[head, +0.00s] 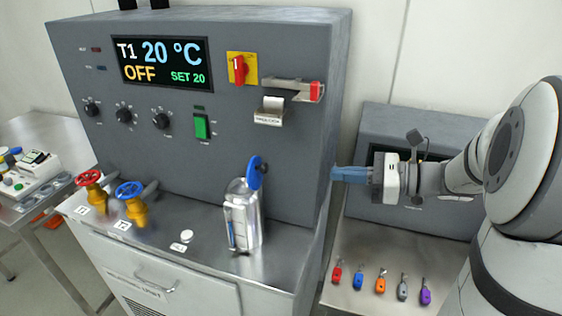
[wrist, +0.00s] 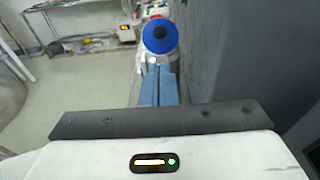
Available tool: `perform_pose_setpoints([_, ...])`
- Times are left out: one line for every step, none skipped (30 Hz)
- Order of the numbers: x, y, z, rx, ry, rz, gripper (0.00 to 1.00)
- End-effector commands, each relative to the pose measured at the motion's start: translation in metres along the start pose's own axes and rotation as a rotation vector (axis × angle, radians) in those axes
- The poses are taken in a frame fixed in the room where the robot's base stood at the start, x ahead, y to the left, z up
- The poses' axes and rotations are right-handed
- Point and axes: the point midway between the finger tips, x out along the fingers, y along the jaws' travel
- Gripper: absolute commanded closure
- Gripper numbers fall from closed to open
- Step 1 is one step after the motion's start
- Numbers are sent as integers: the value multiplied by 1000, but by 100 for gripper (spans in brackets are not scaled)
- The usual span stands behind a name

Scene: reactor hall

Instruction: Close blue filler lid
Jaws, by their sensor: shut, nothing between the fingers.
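The blue filler lid (head: 257,172) stands raised, on edge, at the top of a metal vessel (head: 243,215) on the steel bench top. In the wrist view the lid (wrist: 160,36) is a round blue disc with a dark centre, straight ahead of my fingertips. My gripper (head: 334,173) is shut and empty, its blue fingers pointing left towards the lid. In the head view it is to the right of the lid at about the same picture height, with a clear gap between them. The fingers (wrist: 159,72) also show in the wrist view. The vessel's mouth is not clearly visible.
The grey control panel (head: 200,130) rises behind the vessel; its side wall runs close along the right in the wrist view. A red-handled valve (head: 90,180) and a blue-handled valve (head: 130,192) stand left. Several coloured tags (head: 380,282) lie on the right-hand bench.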

Motion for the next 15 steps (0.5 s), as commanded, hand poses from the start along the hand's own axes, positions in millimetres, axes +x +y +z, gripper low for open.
perform_pose_setpoints([2,-2,1,7,-8,-3,100])
perform_pose_setpoints([4,-2,2,9,-11,-4,100])
perform_pose_setpoints([9,-2,2,9,-12,-2,100])
perform_pose_setpoints([13,-2,2,8,-11,-2,100])
perform_pose_setpoints([17,-1,2,8,-10,-1,100])
perform_pose_setpoints([24,-1,3,7,-10,0,100])
perform_pose_setpoints([30,-1,3,6,-9,0,100])
perform_pose_setpoints([36,-1,3,6,-9,1,100])
perform_pose_setpoints([44,-1,3,6,-9,1,100])
perform_pose_setpoints([51,0,3,7,-8,1,100])
perform_pose_setpoints([57,0,3,7,-8,2,100])
perform_pose_setpoints([65,-1,3,6,-8,1,100])
perform_pose_setpoints([71,0,3,6,-8,2,100])
perform_pose_setpoints([77,0,3,6,-7,1,100])
perform_pose_setpoints([85,-1,3,6,-7,1,100])
